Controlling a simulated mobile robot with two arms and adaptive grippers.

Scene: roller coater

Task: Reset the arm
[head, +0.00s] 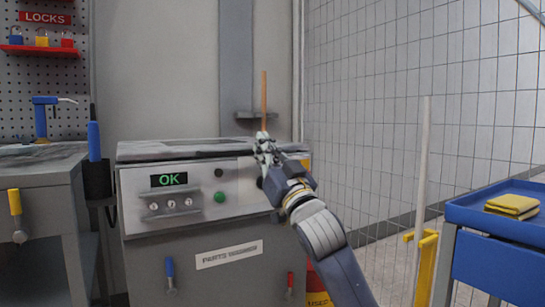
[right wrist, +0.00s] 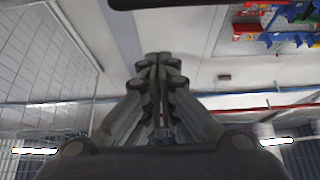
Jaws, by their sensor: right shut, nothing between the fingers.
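My right arm comes in from the lower right of the head view. Its gripper (head: 262,140) is raised in front of the top of the grey parts washer (head: 140,215). In the right wrist view the gripper's fingers (right wrist: 159,62) are together with nothing between them, pointing at the wall and ceiling area. In the head view a thin wooden stick (head: 264,95) shows just above the fingertips, behind them. My left gripper is in neither view.
The washer has a green OK display (head: 169,180) and a green button (head: 220,197). A blue cart (head: 500,240) with yellow cloths (head: 512,206) stands at right. A grey bench (head: 40,165) stands at left. A mesh fence (head: 400,110) closes the right back.

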